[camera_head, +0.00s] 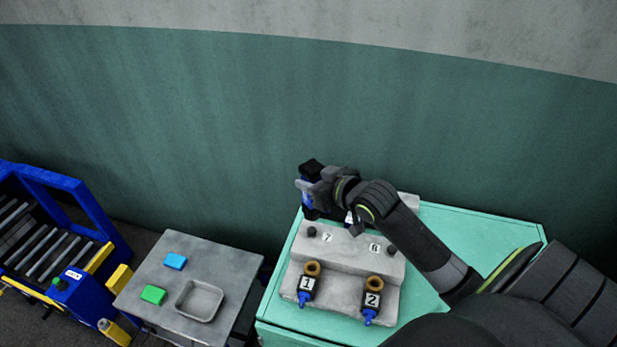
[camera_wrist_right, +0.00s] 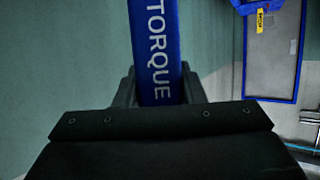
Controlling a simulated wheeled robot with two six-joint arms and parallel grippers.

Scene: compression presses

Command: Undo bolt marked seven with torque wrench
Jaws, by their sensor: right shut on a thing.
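My right gripper (camera_head: 318,188) is shut on the blue torque wrench (camera_head: 306,197), above the back left of the grey stepped block. In the right wrist view the blue handle of the torque wrench (camera_wrist_right: 154,45) reads "TORQUE" and stands between the fingers. The bolt marked seven (camera_head: 311,232) is a small dark head on the block's upper step, with its "7" label (camera_head: 327,238) to its right. The wrench is behind and above this bolt; whether they touch cannot be told. My left gripper is not in view.
The grey block (camera_head: 345,260) stands on a green cabinet (camera_head: 480,225). Another dark bolt (camera_head: 391,249) sits to the right. A grey table (camera_head: 215,255) with a tray (camera_head: 199,301) is left.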

